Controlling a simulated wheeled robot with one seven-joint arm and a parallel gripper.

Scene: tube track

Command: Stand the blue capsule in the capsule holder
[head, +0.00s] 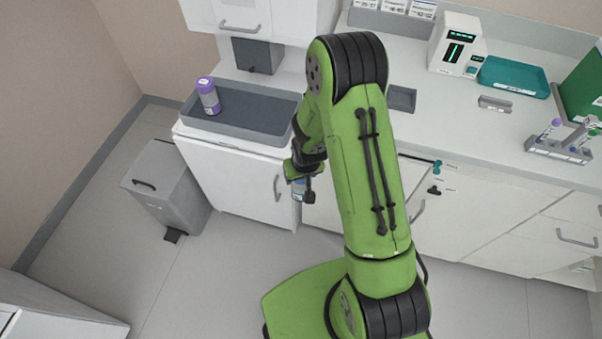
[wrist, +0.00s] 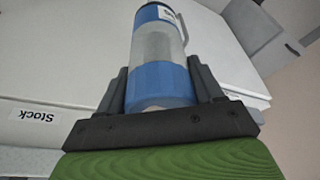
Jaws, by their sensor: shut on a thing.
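The blue capsule (wrist: 158,82), a clear cylinder with blue bands and a white label, stands between the two dark fingers of my gripper (wrist: 158,76) in the wrist view. My gripper is shut on it. In the head view the capsule (head: 299,188) hangs below my gripper (head: 301,172), in front of the left counter and below its top; my arm hides part of the gripper. No capsule holder is clearly identifiable. A grey rack (head: 545,149) with purple-capped tubes stands at the right, and a small grey block (head: 495,104) lies on the counter.
A grey tray (head: 272,128) on the left counter holds a purple-capped capsule (head: 207,95). A grey bin (head: 165,185) stands on the floor at left. A white device (head: 457,44) and a teal tray (head: 513,76) are at the back right. The counter's front middle is mostly clear.

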